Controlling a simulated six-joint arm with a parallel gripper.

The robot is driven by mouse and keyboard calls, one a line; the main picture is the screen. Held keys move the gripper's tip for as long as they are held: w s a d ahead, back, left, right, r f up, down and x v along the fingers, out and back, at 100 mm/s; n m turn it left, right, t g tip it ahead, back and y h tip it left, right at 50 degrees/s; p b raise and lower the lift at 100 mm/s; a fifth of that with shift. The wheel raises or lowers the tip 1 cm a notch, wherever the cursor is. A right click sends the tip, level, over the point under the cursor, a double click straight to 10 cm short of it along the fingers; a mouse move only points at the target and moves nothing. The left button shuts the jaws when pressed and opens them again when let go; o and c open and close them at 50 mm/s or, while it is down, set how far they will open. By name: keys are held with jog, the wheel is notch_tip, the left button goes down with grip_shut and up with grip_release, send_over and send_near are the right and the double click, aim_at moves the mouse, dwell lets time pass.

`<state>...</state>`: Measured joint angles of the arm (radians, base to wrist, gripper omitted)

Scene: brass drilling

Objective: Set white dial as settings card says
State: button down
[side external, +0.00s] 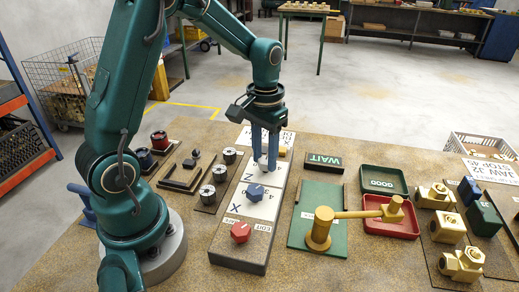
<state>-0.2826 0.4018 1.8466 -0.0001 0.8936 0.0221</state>
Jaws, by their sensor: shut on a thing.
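My gripper (265,166) points straight down over the control panel (228,240), its two blue fingers shut on the white dial (263,161), beside the letter Z. The fingers hide much of the dial, and its pointer cannot be read. A blue dial (255,192) by the letter X and a red dial (241,232) by the word EDIT sit nearer on the same panel. A white card (285,137) with black lettering lies at the panel's far end, partly hidden by my gripper; I cannot read it fully. Another white card (490,171) at the right shows "JAN 32 STOP 45".
Right of the panel are a WAIT sign (324,160), a green GOOD tray (384,180), a red tray (392,226) and a brass mallet-like piece (319,232). Brass fittings (446,227) stand at the right.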

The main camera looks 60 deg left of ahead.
aim_at(266, 161)
jog(key=shift+c, duration=2.4)
grip_release()
jog(key=shift+r, duration=2.6)
jog(key=shift+d, duration=0.1)
jog(key=s+d+r+m+t, duration=0.1)
jog(key=s+d+r+t, duration=0.1)
jog(key=s+d, duration=0.2)
jog(key=s+d+r+m+t, duration=0.2)
jog(key=s+d+t, duration=0.1)
jog(key=s, duration=0.4)
jog(key=shift+s+d+r+t, duration=0.3)
jog(key=shift+s+d+r, duration=0.05)
jog(key=shift+s, duration=0.05)
